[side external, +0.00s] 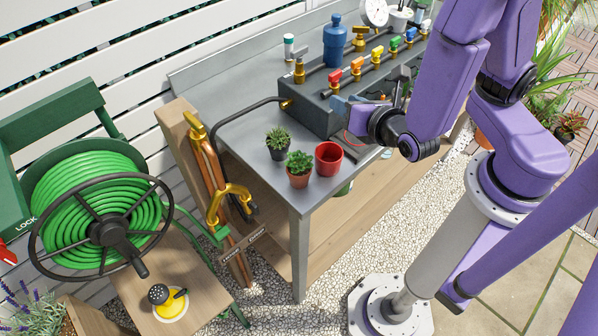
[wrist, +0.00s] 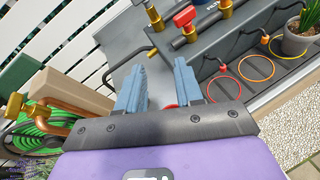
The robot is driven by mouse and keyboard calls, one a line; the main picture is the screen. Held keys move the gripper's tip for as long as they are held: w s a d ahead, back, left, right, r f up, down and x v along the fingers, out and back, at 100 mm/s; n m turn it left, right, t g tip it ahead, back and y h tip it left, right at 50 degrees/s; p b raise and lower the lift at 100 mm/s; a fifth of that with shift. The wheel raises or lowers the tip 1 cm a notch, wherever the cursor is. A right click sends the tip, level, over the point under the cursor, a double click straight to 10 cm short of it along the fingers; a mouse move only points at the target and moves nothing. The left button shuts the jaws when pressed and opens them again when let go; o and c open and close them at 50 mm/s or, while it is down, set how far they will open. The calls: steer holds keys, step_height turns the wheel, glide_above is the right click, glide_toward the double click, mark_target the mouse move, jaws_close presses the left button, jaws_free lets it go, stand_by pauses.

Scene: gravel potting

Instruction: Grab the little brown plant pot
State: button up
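The little brown plant pot (side external: 299,181) is terracotta and holds a green succulent. It stands upright near the front corner of the grey metal table (side external: 322,198) in the side view. My gripper (side external: 343,106) is above the table, up and to the right of the brown pot and apart from it. In the wrist view my gripper (wrist: 160,84) shows two blue fingers spread apart with nothing between them. I cannot make out the brown pot in the wrist view.
A red pot (side external: 329,158) stands close right of the brown pot, and a dark pot with a succulent (side external: 278,150) stands behind it. A dark manifold block (side external: 320,113) with coloured valves lies behind. A green hose reel (side external: 90,210) is at the left.

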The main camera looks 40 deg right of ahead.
steer(key=a+f+n+t+y, duration=0.1)
steer(key=a+f+n+y, duration=0.3)
steer(key=a+n, duration=0.1)
steer(key=n+g+y, duration=0.1)
steer(key=n+y, duration=0.3)
steer(key=n, duration=0.1)
glide_toward(292, 164)
steer(key=w+r, duration=0.1)
steer(key=w, duration=0.1)
steer(key=shift+g, duration=0.3)
steer(key=shift+a+r+x, duration=0.15)
steer(key=shift+x, duration=1.8)
steer(key=shift+a+r+x, duration=0.15)
steer(key=shift+x, duration=1.8)
steer(key=shift+c, duration=0.3)
jaws_close()
